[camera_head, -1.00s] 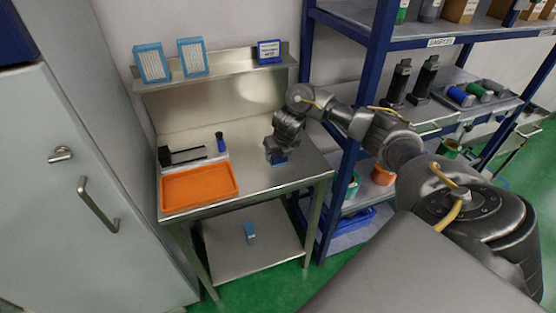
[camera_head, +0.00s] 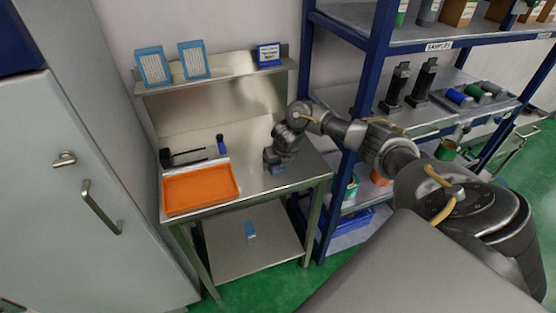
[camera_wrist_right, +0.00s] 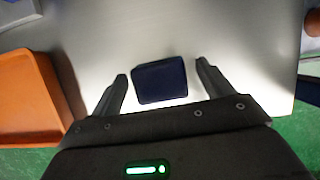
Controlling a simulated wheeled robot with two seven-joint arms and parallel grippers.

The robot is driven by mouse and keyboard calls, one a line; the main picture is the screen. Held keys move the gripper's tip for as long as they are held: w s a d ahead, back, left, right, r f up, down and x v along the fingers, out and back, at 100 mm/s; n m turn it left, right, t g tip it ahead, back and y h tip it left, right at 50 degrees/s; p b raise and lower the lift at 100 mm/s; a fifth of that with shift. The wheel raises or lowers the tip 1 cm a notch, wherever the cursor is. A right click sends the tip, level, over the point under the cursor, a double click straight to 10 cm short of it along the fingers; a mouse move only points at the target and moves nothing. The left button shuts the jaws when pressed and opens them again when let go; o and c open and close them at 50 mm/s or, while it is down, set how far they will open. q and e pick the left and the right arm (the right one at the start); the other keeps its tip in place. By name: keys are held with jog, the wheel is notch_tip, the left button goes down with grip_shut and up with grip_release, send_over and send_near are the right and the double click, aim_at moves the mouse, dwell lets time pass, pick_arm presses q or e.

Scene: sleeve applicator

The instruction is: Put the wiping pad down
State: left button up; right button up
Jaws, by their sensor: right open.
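The wiping pad (camera_head: 278,170) is a small blue block at the steel table's right part, right of the orange tray. In the right wrist view the pad (camera_wrist_right: 161,81) looks dark blue and lies between the fingertips, with a gap on each side. It appears to rest on the steel table top (camera_head: 252,183). My right gripper (camera_head: 276,164) is directly over the pad, pointing down; the right wrist view shows its fingers (camera_wrist_right: 163,80) spread open. In the head view the gripper hides part of the pad. My left gripper is not in view.
The orange tray (camera_head: 200,188) is on the table's left half, with a black tool (camera_head: 190,156) and a small blue bottle (camera_head: 221,144) behind it. A raised back shelf (camera_head: 225,82) holds blue-and-white boxes. A blue-framed rack (camera_head: 372,85) stands close on the right.

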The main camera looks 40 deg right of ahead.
jog(key=shift+f, duration=0.15)
jog(key=shift+r, duration=0.3)
jog(key=b+v, duration=0.2)
jog(key=v, duration=0.2)
jog(key=shift+s+a+r, duration=0.15)
jog(key=shift+s+a, duration=0.05)
jog(key=shift+s, duration=0.1)
jog(key=p+v, duration=0.3)
jog(key=v, duration=0.2)
jog(key=shift+s+r, duration=0.2)
jog(key=shift+r, duration=0.15)
jog(key=shift+a, duration=0.1)
